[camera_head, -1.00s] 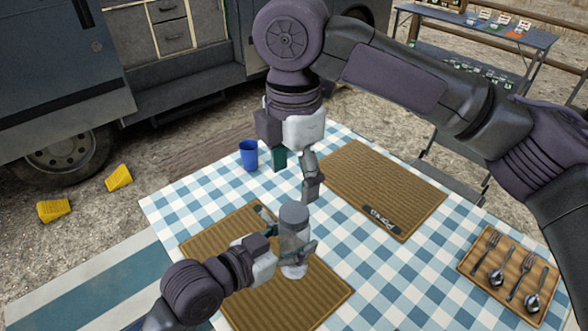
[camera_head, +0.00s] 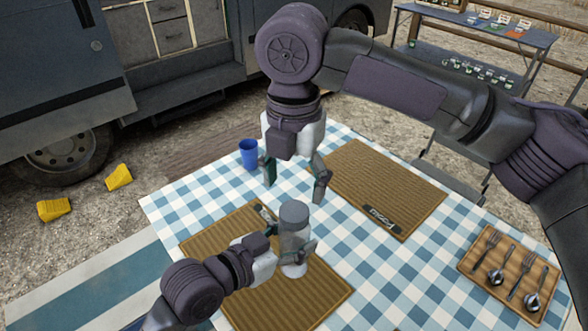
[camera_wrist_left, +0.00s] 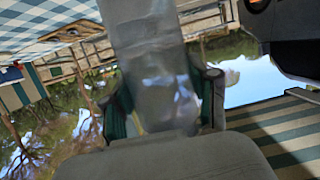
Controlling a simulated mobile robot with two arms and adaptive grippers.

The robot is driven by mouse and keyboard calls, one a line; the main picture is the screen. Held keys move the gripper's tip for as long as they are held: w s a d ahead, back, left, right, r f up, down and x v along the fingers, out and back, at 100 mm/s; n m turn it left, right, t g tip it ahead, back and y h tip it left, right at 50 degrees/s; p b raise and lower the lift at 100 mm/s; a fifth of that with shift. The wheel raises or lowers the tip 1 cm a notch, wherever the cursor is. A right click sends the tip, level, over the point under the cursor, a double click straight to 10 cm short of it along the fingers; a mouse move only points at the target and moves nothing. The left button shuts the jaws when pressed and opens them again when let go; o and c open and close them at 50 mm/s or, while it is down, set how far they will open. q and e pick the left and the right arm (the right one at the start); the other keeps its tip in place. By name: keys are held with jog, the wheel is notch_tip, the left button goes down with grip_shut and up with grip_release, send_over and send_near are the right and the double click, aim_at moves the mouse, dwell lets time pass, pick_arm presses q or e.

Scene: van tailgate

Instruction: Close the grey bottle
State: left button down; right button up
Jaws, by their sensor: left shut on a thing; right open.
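I cannot tell how tightly the cap sits. My left gripper (camera_head: 291,254) is shut around the bottle's body from the left. In the left wrist view, the bottle (camera_wrist_left: 152,60) fills the space between the two fingers of that gripper (camera_wrist_left: 163,105). My right gripper (camera_head: 295,183) points down above the cap, open and empty, its fingers spread apart and not touching the cap.
A blue cup (camera_head: 248,155) stands at the table's far left edge. The far placemat (camera_head: 385,180) bears a dark label and is otherwise bare. A wooden tray (camera_head: 470,268) with forks and spoons lies at the right. Checkered cloth (camera_head: 385,275) is clear between.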

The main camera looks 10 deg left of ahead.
aim_at(294, 210)
notch_tip(294, 210, down, 6)
jog(key=shift+f, duration=0.1)
dwell(0.4)
jog(key=c, duration=1.2)
jog(key=m, duration=2.5)
jog(key=shift+m, duration=0.4)
jog(key=o, duration=1.3)
